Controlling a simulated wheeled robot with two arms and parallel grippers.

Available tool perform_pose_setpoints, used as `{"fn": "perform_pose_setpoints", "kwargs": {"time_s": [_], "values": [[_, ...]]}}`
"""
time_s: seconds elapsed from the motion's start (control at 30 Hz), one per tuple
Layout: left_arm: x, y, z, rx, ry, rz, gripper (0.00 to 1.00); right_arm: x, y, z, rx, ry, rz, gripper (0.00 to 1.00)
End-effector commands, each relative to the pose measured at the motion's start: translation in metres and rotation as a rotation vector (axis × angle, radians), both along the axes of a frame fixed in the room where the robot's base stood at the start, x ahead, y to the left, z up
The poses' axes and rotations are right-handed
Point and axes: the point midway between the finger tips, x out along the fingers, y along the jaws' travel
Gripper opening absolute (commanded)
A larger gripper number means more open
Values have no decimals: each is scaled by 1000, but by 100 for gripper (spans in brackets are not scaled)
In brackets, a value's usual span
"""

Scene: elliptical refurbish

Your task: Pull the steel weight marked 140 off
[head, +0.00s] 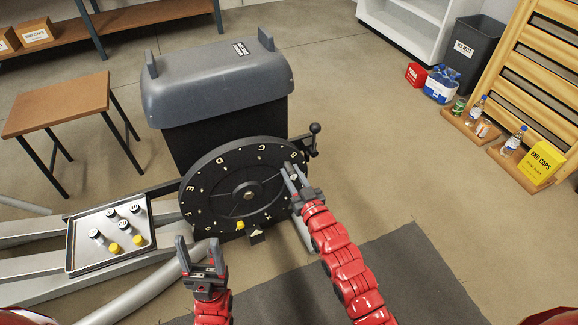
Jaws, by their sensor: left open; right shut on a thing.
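A black wheel (222,200) with pale letters around its face stands upright on the machine. My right gripper (293,180) is at the wheel's right rim, shut on a small grey weight there. The fingers mostly hide it, and I cannot read its mark. A yellow piece (240,225) sits low on the wheel's rim. My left gripper (199,245) is open and empty, in front of the wheel's lower left and apart from it. A metal tray (75,262) left of the wheel holds several small silver and yellow weights; their marks are too small to read.
The machine's grey housing (215,85) rises behind the wheel, with a black ball-ended lever (314,130) at its right. A brown table (58,103) stands at left. A dark mat (400,275) lies in front. A yellow box (540,162) and bottles stand far right; the middle floor is clear.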

Motion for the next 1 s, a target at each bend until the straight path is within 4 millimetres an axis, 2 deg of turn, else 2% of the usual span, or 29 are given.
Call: {"fn": "perform_pose_setpoints", "kwargs": {"time_s": [1.0], "values": [[0,0,36,0,0,0,61,-83,-37,2,0,-1,-1,0]]}}
